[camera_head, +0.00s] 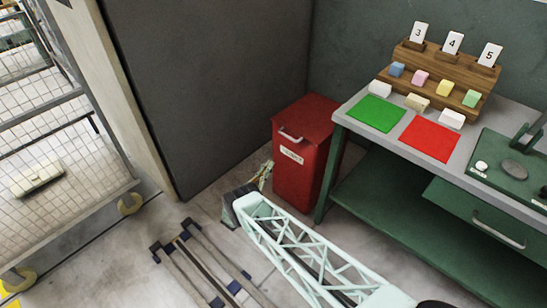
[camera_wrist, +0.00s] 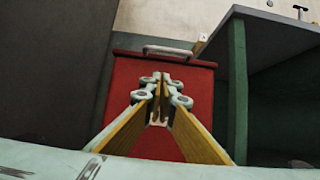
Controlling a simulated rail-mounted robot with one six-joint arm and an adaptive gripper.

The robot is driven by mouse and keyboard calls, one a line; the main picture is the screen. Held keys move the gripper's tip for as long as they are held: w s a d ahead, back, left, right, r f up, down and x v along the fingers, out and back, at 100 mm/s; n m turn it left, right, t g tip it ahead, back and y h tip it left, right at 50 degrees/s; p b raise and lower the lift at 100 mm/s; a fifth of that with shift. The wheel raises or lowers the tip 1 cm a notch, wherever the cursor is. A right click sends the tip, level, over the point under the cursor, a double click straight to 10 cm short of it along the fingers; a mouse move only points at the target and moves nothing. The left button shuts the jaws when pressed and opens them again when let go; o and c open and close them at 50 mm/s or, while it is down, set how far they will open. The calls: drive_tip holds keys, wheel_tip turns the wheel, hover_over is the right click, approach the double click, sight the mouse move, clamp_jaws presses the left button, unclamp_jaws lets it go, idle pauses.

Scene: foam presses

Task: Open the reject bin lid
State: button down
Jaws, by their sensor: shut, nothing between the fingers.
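The red reject bin (camera_head: 296,182) stands on the floor against the dark panel, left of the green bench. Its lid (camera_head: 308,113) lies flat and closed on top. A pale handle (camera_head: 290,135) sits at the lid's front edge, above a white label (camera_head: 291,154). My gripper (camera_head: 264,172) is low in front of the bin, below handle height. In the wrist view, my gripper (camera_wrist: 160,79) is shut and empty, its fingertips together in front of the red bin (camera_wrist: 195,95). The handle (camera_wrist: 167,50) appears beyond the fingertips, apart from them. The fingers hide part of the bin's front.
The green bench (camera_head: 350,124) stands close on the bin's right, carrying green and red mats, small blocks and a wooden numbered rack (camera_head: 437,80). A wire cage (camera_head: 62,150) is at left. The dark panel (camera_head: 215,80) stands behind and left of the bin.

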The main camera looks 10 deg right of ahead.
drive_tip(key=s+a+r+b+x, duration=0.1)
drive_tip(key=b+x, duration=0.3)
drive_tip(key=x, duration=0.8)
drive_tip(key=shift+w+r, duration=0.2)
drive_tip(key=shift+r, duration=0.65)
drive_tip(key=shift+r, duration=0.25)
idle(0.4)
drive_tip(key=shift+r+g+y+p, duration=0.35)
drive_tip(key=shift+r+p, duration=0.35)
drive_tip(key=shift+p, duration=0.25)
drive_tip(key=shift+r, duration=0.1)
drive_tip(key=shift+r+y+p, duration=0.25)
drive_tip(key=shift+r+p, duration=0.2)
drive_tip(key=shift+p, duration=0.05)
